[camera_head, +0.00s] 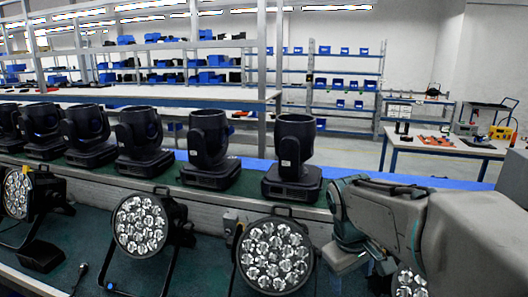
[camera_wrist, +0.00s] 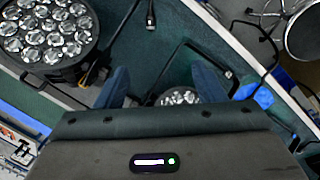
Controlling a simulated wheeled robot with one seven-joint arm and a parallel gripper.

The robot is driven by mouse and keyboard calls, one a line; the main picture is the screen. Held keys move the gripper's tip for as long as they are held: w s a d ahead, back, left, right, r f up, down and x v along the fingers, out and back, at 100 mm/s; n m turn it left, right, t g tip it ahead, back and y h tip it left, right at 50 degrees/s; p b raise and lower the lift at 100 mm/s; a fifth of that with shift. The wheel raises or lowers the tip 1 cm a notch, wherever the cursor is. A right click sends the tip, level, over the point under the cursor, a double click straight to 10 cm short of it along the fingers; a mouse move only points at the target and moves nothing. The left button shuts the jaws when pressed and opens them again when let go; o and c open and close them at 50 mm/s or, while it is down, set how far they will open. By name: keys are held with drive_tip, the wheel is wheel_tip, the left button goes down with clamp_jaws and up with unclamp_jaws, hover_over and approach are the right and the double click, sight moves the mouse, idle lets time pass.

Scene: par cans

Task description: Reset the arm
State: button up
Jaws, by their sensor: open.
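My arm reaches in from the right in the head view, over the green bench, with its wrist low near the bench's right part. In the wrist view my gripper (camera_wrist: 162,84) is open, its two blue-grey fingers spread with nothing held between them. A par can (camera_wrist: 178,97) shows partly between and beyond the fingers, its lower part hidden by the gripper body. In the head view, a par can (camera_head: 410,284) at the bottom right is mostly hidden by my arm. Other par cans stand to its left: one (camera_head: 274,256) in the middle, one (camera_head: 140,225) and one (camera_head: 17,194).
Several black moving-head lights (camera_head: 208,150) stand in a row on the ledge behind the par cans. Another par can (camera_wrist: 45,32) is at the wrist view's upper left. Cables lie around. Shelves with blue bins (camera_head: 345,85) and a work table (camera_head: 440,145) stand farther back.

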drive_tip(key=s+a+f+m+t+y, duration=0.2)
drive_tip(key=s+m, duration=0.3)
drive_tip(key=s, duration=0.7)
drive_tip(key=shift+a+f, duration=0.3)
drive_tip(key=shift+a, duration=0.25)
